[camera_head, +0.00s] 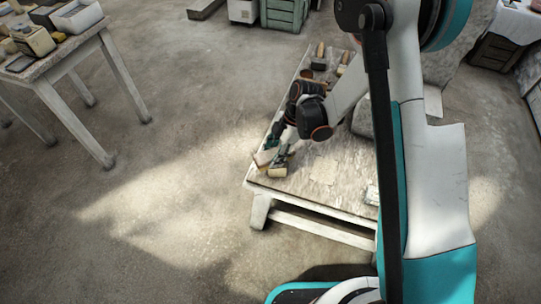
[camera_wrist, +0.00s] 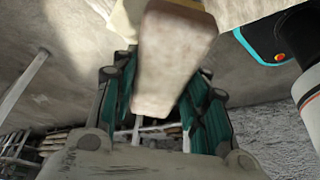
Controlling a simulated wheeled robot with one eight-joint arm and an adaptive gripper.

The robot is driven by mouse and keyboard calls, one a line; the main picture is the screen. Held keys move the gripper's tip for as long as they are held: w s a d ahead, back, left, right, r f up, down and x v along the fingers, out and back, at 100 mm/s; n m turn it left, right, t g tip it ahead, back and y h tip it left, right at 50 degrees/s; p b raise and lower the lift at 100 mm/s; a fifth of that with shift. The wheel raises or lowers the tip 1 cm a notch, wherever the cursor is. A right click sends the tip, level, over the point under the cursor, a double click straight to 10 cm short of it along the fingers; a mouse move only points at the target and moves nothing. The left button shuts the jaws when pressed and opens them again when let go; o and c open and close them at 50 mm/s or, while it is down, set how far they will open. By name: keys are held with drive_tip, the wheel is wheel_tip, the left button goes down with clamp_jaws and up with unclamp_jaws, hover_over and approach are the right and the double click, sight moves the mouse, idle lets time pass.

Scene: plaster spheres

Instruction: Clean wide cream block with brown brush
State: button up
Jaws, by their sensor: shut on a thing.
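My gripper (camera_head: 273,148) is low at the near left corner of the worn low table. In the wrist view its teal fingers (camera_wrist: 162,108) are closed around a pale, worn, elongated piece that looks like the body of the brush (camera_wrist: 172,60). A yellowish strip shows at its upper end; I cannot tell whether that is bristle or another thing. In the head view a small cream block (camera_head: 278,171) lies on the table just below the fingers. The fingers partly hide the held piece, and contact with the block cannot be told.
The low table (camera_head: 318,188) has bare room right of the gripper. Brushes with wooden handles (camera_head: 320,51) and a dark pot (camera_head: 318,64) stand at its far end. A second table (camera_head: 75,52) with boxes stands at left. Open floor lies between.

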drive_tip(key=shift+w+d, duration=0.1)
drive_tip(key=shift+w+d+f+b, duration=0.15)
drive_tip(key=shift+w+d+b, duration=0.15)
drive_tip(key=shift+w+d, duration=0.75)
drive_tip(key=shift+a, duration=0.1)
drive_tip(key=shift+f, duration=0.6)
drive_tip(key=shift+w, duration=0.1)
drive_tip(key=shift+w+d, duration=0.25)
drive_tip(key=shift+d, duration=0.25)
drive_tip(key=shift+w+d, duration=0.2)
drive_tip(key=shift+d, duration=0.3)
